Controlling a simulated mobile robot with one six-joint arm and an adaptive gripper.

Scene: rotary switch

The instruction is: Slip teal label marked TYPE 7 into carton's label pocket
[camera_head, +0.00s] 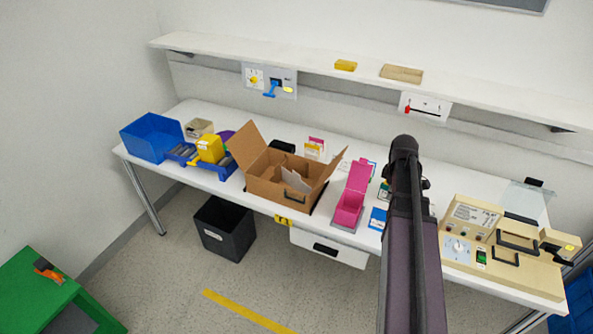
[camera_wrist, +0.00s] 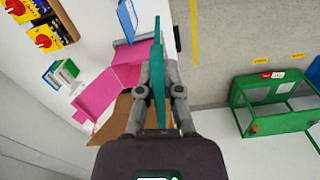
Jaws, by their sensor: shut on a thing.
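In the wrist view, my gripper (camera_wrist: 158,82) is shut on a thin teal label (camera_wrist: 158,55), seen almost edge-on between the fingers. The marking on the label cannot be read. The open brown carton (camera_head: 268,190) stands on the white table in the head view, its flaps spread. In the wrist view, part of the carton (camera_wrist: 117,122) shows behind and left of my gripper. In the head view my arm hides the gripper and label.
A pink open-lidded box (camera_head: 348,208) stands right of the carton, with a blue packet (camera_head: 378,218) beside it. A beige machine (camera_head: 470,245) fills the table's right end. A blue bin (camera_head: 150,138) stands at the left end. A shelf (camera_head: 300,65) runs above the table's back.

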